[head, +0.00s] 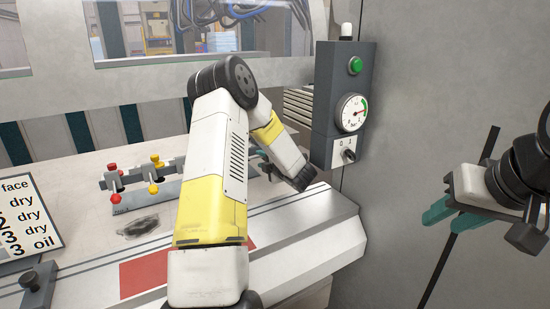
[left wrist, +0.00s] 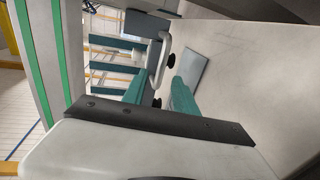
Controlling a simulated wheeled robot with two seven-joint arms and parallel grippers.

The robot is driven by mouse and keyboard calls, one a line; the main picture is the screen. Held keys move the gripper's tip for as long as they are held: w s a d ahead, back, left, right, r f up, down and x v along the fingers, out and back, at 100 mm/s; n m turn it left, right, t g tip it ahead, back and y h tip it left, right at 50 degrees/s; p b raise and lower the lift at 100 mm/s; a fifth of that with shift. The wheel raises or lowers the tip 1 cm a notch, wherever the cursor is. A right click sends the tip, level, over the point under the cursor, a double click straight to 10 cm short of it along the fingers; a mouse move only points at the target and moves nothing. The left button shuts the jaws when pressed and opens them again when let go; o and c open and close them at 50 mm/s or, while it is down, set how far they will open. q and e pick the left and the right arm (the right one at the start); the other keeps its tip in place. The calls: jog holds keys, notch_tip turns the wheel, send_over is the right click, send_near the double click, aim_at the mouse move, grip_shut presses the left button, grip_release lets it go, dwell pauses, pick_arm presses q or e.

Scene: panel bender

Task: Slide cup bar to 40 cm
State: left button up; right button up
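The cup bar (head: 133,178) is grey and lies on the machine bed, in the head view left of my left arm, which hides its right part. A red-topped cup (head: 115,182) and a yellow-topped cup (head: 154,172) hang on it. My left gripper is mostly hidden behind my own arm in the head view. In the left wrist view my left gripper (left wrist: 158,92) shows two teal fingers apart, with a pale looped handle (left wrist: 160,52) just beyond them; contact cannot be told. My right gripper (head: 455,217) is open and empty before the grey wall, far right.
A control box (head: 344,105) with a green button, gauge and switch stands right of my left arm. A sign (head: 25,217) with words and numbers is at left. A red patch (head: 150,275) and a dark smudge (head: 139,227) mark the bed.

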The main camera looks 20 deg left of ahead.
aim_at(257, 157)
pick_arm(q)
jog(key=x, duration=0.5)
jog(key=shift+w, duration=0.1)
grip_shut()
dwell(1.3)
